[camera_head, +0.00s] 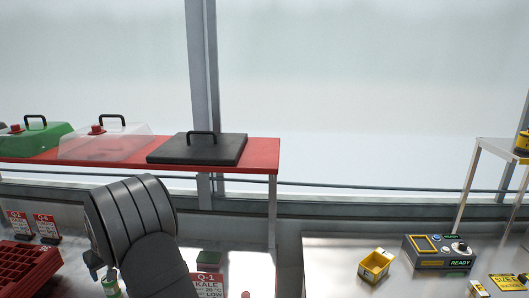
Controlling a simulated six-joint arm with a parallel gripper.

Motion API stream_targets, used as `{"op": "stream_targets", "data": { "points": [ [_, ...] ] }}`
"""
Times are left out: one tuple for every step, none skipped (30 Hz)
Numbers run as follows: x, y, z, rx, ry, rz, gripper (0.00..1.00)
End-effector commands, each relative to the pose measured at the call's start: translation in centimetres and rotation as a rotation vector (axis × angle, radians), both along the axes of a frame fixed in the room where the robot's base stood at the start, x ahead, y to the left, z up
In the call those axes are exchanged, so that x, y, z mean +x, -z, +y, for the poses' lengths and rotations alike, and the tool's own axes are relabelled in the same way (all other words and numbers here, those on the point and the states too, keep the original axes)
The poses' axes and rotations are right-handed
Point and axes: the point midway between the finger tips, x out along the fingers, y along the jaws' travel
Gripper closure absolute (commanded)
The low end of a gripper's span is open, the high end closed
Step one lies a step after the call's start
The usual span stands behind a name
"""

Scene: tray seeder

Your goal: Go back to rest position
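My dark grey arm rises from the bottom edge at lower left, its ribbed, rounded segment in front of the bench.
A red shelf (262,153) carries a black lid (198,149), a clear cover (108,143) and a green cover (38,140). Below are a red tray (28,270), a Q-1 kale sign (207,285), a yellow bin (376,266) and a device reading READY (437,252).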

Motion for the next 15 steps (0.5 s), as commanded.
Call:
{"op": "stream_targets", "data": {
  "points": [
    [0.2,1.0,0.4,0.000,0.000,0.000,0.35],
    [0.3,1.5,0.5,-0.001,0.000,0.001,0.35],
    [0.5,2.1,0.8,0.000,0.000,0.000,0.35],
    [0.6,2.7,0.9,-0.001,0.000,0.001,0.35],
    [0.7,3.2,1.1,0.000,0.000,0.000,0.35],
    [0.9,3.8,1.4,0.001,0.000,-0.001,0.35],
    [1.0,4.3,1.6,0.000,0.000,0.000,0.35],
    [1.1,4.8,1.7,0.000,0.000,0.000,0.35],
    [1.2,5.5,1.9,0.000,0.000,0.000,0.35],
    [1.4,6.0,2.1,0.000,0.000,0.000,0.35],
    [1.5,6.4,2.3,0.001,0.000,-0.001,0.35],
    [1.6,7.1,2.5,0.001,0.000,-0.001,0.35],
    [1.7,7.6,2.7,0.000,0.000,0.000,0.35],
    [1.8,8.1,2.8,0.000,0.000,0.000,0.35],
    [2.0,8.7,3.0,0.000,0.000,0.000,0.35]
  ]
}}
